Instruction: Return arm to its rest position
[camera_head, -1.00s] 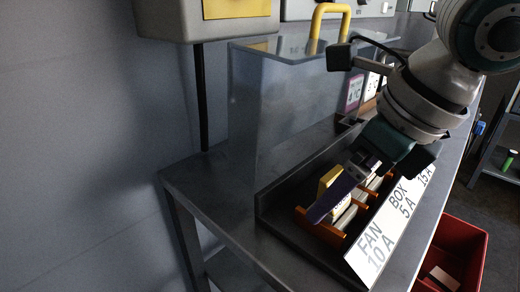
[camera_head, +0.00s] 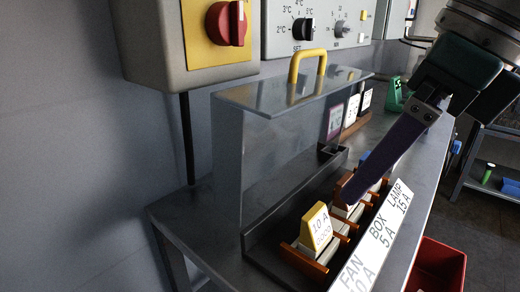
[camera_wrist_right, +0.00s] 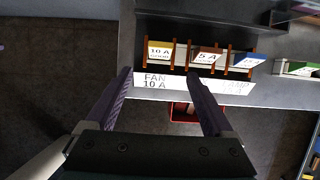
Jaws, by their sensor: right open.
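My right gripper (camera_wrist_right: 160,80) is open and empty in the wrist view, its two purple fingers wide apart below the fuse row. In the head view its arm comes in from the upper right, and a purple finger slants down over the back of the row, hiding part of it. A yellow 10 A fuse (camera_head: 318,230) sits upright in the front slot of the orange-brown holder. A brown 5 A fuse (camera_wrist_right: 206,57) and a blue fuse (camera_wrist_right: 246,61) sit beside it. The label strip (camera_head: 382,228) reads FAN 10 A, BOX 5 A, LAMP 15 A. My left gripper is out of view.
A clear cover with a yellow handle (camera_head: 307,64) stands along the fuse tray's left side. A grey box with a red switch (camera_head: 226,24) and a dial panel (camera_head: 318,27) are behind. A red bin (camera_head: 440,265) stands below the bench's right edge.

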